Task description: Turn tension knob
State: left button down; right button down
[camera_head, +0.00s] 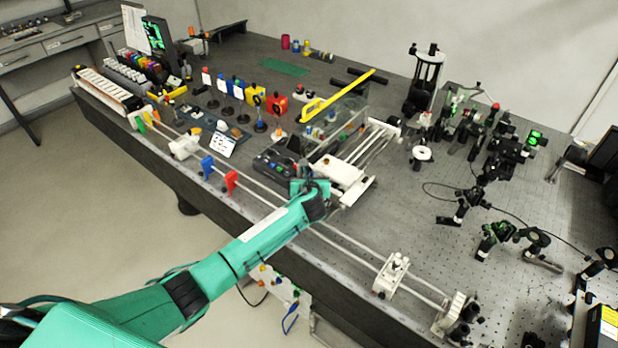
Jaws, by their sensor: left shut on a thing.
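My left arm reaches in from the lower left. Its green gripper (309,187) is at the left end of a white carriage (336,172) near the front rails. The gripper is shut on a small part that it mostly covers. This part sits where the tension knob would be, but I cannot make out its shape or how far it is turned. My right gripper is not in view.
Long white rails (352,256) run along the bench's front edge, with a white block (391,272) to the right. Red (231,181) and blue (207,166) holders stand left of the gripper. A dark box (275,165) lies behind it. Optical mounts crowd the right side.

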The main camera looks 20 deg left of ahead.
pick_arm(q)
jog(key=c, duration=1.6)
grip_release()
jog(key=shift+s, duration=0.1)
jog(key=b+v, duration=0.2)
jog(key=v, duration=1.1)
jog(key=shift+s, duration=0.15)
jog(key=shift+s+r, duration=0.1)
jog(key=shift+s, duration=0.05)
